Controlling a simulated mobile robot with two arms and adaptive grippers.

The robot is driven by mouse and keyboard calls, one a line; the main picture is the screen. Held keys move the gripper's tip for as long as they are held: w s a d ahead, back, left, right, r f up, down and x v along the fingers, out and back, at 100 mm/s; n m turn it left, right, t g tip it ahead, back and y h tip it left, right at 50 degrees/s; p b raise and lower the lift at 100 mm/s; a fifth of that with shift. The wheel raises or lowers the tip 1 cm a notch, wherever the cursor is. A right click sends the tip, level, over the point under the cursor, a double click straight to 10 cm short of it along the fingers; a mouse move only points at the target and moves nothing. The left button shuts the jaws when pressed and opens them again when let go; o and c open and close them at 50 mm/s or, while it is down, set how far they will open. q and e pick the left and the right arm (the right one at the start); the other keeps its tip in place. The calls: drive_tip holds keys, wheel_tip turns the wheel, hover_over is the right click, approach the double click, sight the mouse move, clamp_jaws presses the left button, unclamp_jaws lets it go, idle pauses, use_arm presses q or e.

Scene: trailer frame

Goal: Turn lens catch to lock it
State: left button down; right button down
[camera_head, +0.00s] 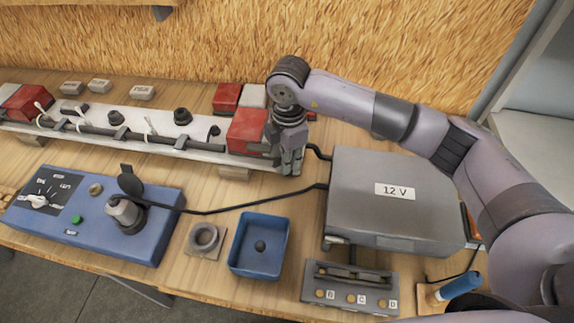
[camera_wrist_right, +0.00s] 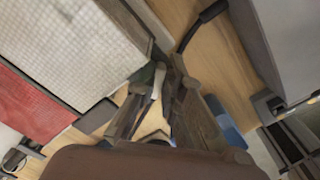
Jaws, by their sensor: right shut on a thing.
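The lamp lens with a red face (camera_head: 247,131) sits at the right end of the pale frame rail (camera_head: 150,130). In the right wrist view its white ribbed part (camera_wrist_right: 75,45) and red part (camera_wrist_right: 30,105) show close up. My right gripper (camera_head: 291,168) points down beside the lens's right end. Its fingers are closed together on a small light-coloured piece (camera_wrist_right: 157,82), seemingly the lens catch, at the lens's edge. The fingers hide most of the catch, so its turn angle cannot be told. My left gripper is not in view.
A grey 12 V box (camera_head: 395,215) stands close right of the gripper, with black cables beside it. A blue tray (camera_head: 258,245), a grey ring (camera_head: 204,237), a blue control box (camera_head: 95,215) and a lettered connector block (camera_head: 350,288) occupy the front. More red and white blocks (camera_head: 228,96) lie behind.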

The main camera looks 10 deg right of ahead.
drive_tip(key=m+p, duration=0.1)
drive_tip(key=m, duration=0.2)
drive_tip(key=shift+r, duration=0.1)
drive_tip(key=shift+m+p, duration=0.3)
drive_tip(key=shift+m, duration=0.8)
drive_tip(key=shift+m+p, duration=0.45)
drive_tip(key=shift+m, duration=1.05)
drive_tip(key=c, duration=1.9)
unclamp_jaws()
drive_tip(key=o, duration=0.3)
drive_tip(key=shift+s, duration=0.15)
